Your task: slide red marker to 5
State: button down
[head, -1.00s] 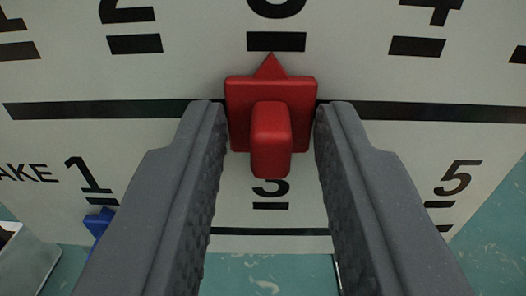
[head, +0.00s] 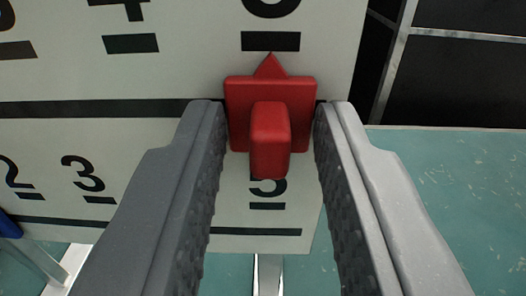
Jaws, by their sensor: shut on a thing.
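The red marker (head: 270,135), a square slider with a knob and a pointed top, sits on the dark slot of the white panel (head: 325,60). My gripper (head: 270,112) is shut on it, one finger at each side. The pointer is just under a black tick (head: 271,41) of the upper scale. The numeral above that tick is cut off by the top edge, but it is one place right of the 4 (head: 128,8). On the lower scale a 5 (head: 268,187) shows partly behind the knob.
A blue piece (head: 9,226) shows at the lower left on the lower scale. The panel's right edge is close to the marker's right. Beyond it are a dark framed structure (head: 455,75) and teal floor (head: 440,180).

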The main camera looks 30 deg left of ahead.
jog(key=c, duration=1.5)
grip_release()
jog(key=shift+w+d+r, duration=0.1)
jog(key=shift+d+r, duration=0.05)
jog(key=shift+d, duration=0.1)
jog(key=v, duration=1.4)
jog(key=shift+a, duration=0.15)
